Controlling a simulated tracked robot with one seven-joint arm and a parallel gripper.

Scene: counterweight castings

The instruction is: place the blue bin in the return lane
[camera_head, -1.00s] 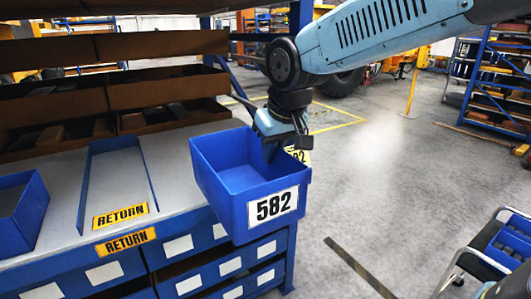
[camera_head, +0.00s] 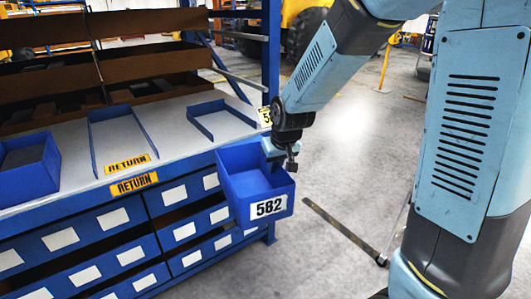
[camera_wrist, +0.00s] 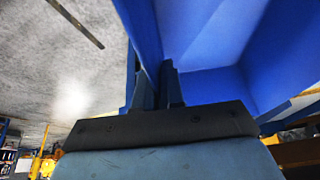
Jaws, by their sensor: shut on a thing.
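The blue bin (camera_head: 252,187) with a white "582" label hangs in front of the bench's front edge, above the floor. It looks empty. My gripper (camera_head: 280,160) is shut on its right wall; in the wrist view the fingers (camera_wrist: 157,88) straddle the wall of the blue bin (camera_wrist: 205,45). The return lane (camera_head: 122,140) is a blue-railed strip on the bench top, marked by yellow "RETURN" labels (camera_head: 134,183). The lane is empty and lies to the left of the bin.
Another blue bin (camera_head: 28,168) stands left of the return lane. Brown shelf boxes (camera_head: 150,62) rise behind. Drawers with white labels (camera_head: 115,218) fill the bench front.

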